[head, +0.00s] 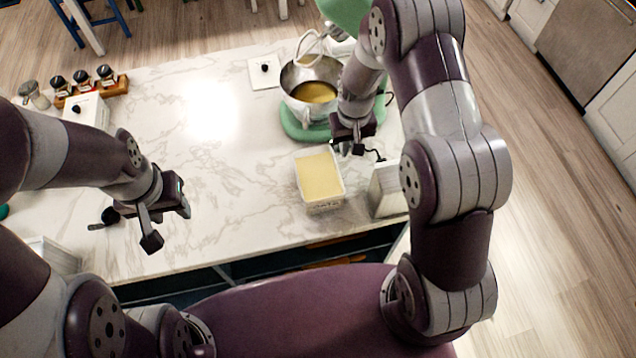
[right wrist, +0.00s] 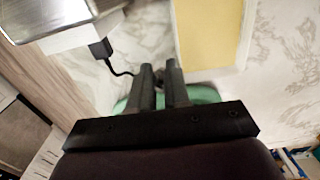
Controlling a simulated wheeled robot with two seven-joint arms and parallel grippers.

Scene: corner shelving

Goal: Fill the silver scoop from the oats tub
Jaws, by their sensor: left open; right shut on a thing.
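The oats tub (head: 325,203) is open on the counter, full of pale yellow contents; its edge also shows in the right wrist view (right wrist: 244,40). My right gripper (head: 352,145), just above the tub's upper right, is shut on a thin black curved handle, also seen at its fingertips in the right wrist view (right wrist: 122,72). The handle runs toward a pale boxy body (head: 388,190), which looks like the silver scoop; shiny metal shows in the right wrist view (right wrist: 60,14). The scoop's inside is hidden. My left gripper (head: 168,226) is open and empty over the left counter.
A green stand mixer (head: 304,130) with a metal bowl (head: 298,78) stands behind the tub. A white lid with a black knob (head: 265,68) lies left of the bowl. Spice jars in a wooden rack (head: 122,86) stand at the far left. The middle counter is clear.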

